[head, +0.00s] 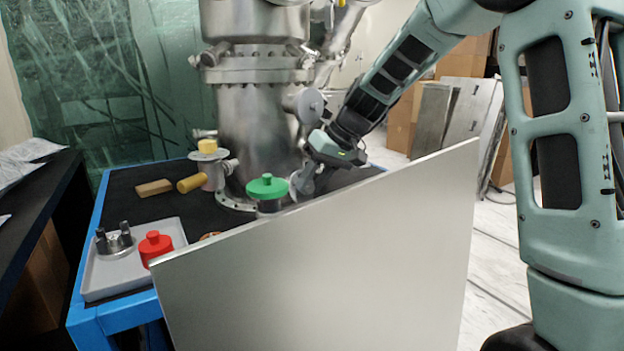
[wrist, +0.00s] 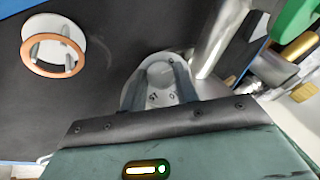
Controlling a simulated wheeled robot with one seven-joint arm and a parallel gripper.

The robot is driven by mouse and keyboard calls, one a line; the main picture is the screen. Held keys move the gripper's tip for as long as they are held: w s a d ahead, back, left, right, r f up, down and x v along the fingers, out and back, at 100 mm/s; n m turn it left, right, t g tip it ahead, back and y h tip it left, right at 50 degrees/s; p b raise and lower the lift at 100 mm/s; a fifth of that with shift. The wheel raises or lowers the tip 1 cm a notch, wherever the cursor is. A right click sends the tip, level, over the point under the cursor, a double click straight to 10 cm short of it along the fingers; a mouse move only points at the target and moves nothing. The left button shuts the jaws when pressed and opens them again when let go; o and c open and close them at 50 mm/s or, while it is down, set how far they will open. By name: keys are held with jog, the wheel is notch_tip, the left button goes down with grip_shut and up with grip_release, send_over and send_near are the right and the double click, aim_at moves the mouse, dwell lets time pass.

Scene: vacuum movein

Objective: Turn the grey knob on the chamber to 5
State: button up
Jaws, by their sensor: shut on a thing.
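The steel chamber (head: 253,125) stands on the dark top of a blue-framed cart. My gripper (head: 299,188) reaches down at its right side, just behind the top edge of a metal panel. In the wrist view, my gripper (wrist: 161,78) has its two fingers on either side of the round grey knob (wrist: 159,73) and is shut on it. A pale round plate with small dark marks shows around the knob; I cannot read the marks surely. In the head view, the fingers and the panel largely hide the knob, and its setting cannot be told.
The large metal panel (head: 330,265) stands in front of the cart. A green-topped part (head: 267,187) is close left of my gripper. A grey tray (head: 180,235) holds a red part (head: 155,247). A wooden block (head: 153,187) lies behind. A copper ring (wrist: 31,62) shows in the wrist view.

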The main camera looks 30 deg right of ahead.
jog(key=shift+d+f+m+y, duration=0.1)
jog(key=shift+d+m+y, duration=0.1)
jog(key=shift+m+y, duration=0.85)
jog(key=shift+y, duration=0.25)
jog(key=o, duration=1)
jog(key=shift+c, duration=0.2)
jog(key=p+v, duration=0.3)
jog(key=v, duration=1.4)
jog(key=shift+s, duration=0.1)
